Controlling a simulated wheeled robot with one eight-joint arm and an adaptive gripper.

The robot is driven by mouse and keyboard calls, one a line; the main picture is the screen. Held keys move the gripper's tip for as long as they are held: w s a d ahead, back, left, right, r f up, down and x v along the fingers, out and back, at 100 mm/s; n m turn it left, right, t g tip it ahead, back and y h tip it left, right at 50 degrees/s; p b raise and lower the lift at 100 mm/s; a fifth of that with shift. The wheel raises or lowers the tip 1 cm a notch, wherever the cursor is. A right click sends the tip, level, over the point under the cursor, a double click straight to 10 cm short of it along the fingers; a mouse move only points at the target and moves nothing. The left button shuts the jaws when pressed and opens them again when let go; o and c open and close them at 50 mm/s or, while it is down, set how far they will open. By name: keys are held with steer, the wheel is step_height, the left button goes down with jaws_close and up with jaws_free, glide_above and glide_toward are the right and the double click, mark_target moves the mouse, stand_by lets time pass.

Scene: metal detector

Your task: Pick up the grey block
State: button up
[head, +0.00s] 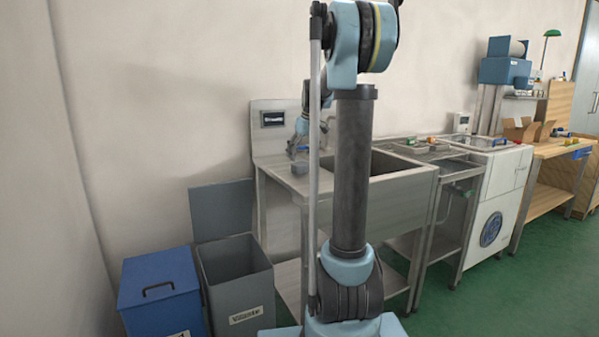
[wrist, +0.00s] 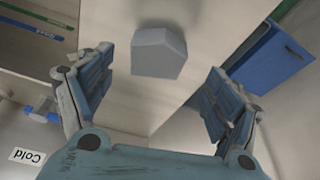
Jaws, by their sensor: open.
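The grey block (wrist: 158,52) sits on the light metal worktop (wrist: 140,112) in the wrist view, ahead of my gripper and between the lines of its fingers. In the head view the grey block (head: 299,167) is small, near the left end of the sink counter (head: 272,168). My gripper (wrist: 158,100) is open, with its two blue fingers spread apart and nothing between them. In the head view my gripper (head: 297,148) is over the counter close to the block, partly hard to make out.
A blue lidded bin (head: 160,290) and an open grey bin (head: 236,285) stand left of the counter. The sink basin (head: 385,165) lies right of the block. A white machine (head: 497,195) and a wooden bench (head: 540,180) stand further right. Green floor on the right is clear.

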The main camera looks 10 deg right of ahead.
mark_target(301, 164)
steer(key=shift+x, duration=2.85)
steer(key=shift+w+d, duration=0.1)
steer(key=shift+d, duration=0.05)
steer(key=c, duration=0.9)
